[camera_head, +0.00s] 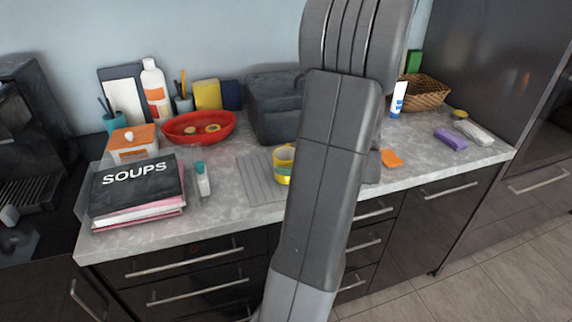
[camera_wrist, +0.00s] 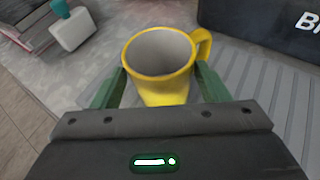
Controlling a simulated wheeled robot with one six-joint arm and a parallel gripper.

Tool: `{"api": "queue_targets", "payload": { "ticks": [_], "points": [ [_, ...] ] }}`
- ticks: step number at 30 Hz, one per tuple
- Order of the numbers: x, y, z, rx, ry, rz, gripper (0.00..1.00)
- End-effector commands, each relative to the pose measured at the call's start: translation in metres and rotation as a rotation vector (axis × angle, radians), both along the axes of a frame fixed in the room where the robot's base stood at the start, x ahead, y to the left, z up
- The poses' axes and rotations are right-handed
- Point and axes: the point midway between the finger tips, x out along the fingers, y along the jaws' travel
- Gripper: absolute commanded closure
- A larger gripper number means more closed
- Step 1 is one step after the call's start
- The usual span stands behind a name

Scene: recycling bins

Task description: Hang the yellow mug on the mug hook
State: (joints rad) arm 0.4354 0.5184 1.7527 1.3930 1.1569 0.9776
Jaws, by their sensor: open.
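The yellow mug (camera_head: 282,155) stands upright on a grey ribbed mat (camera_head: 257,180) on the counter, partly hidden behind my arm in the head view. In the wrist view the mug (camera_wrist: 165,86) has a grey inside, and its handle points right. My gripper (camera_wrist: 160,88) is open, with one green finger on each side of the mug's body. I cannot tell whether either finger touches it. No mug hook can be made out in either view.
A dark grey box (camera_head: 272,113) stands behind the mug. A white bottle with a teal cap (camera_head: 202,180) and a stack of books (camera_head: 138,190) are to the left. A red bowl (camera_head: 199,127) is at the back left. An orange item (camera_head: 391,158) lies right of my arm.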

Motion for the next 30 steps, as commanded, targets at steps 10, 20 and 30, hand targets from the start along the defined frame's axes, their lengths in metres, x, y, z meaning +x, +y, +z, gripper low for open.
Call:
{"api": "queue_targets", "payload": {
  "ticks": [10,20,30],
  "points": [
    [0.02,0.025,-0.016,0.0,0.0,0.001,0.31],
    [0.02,0.024,-0.015,-0.001,-0.001,0.0,0.63],
    [0.02,0.024,-0.009,-0.001,-0.003,0.001,0.67]
  ]
}}
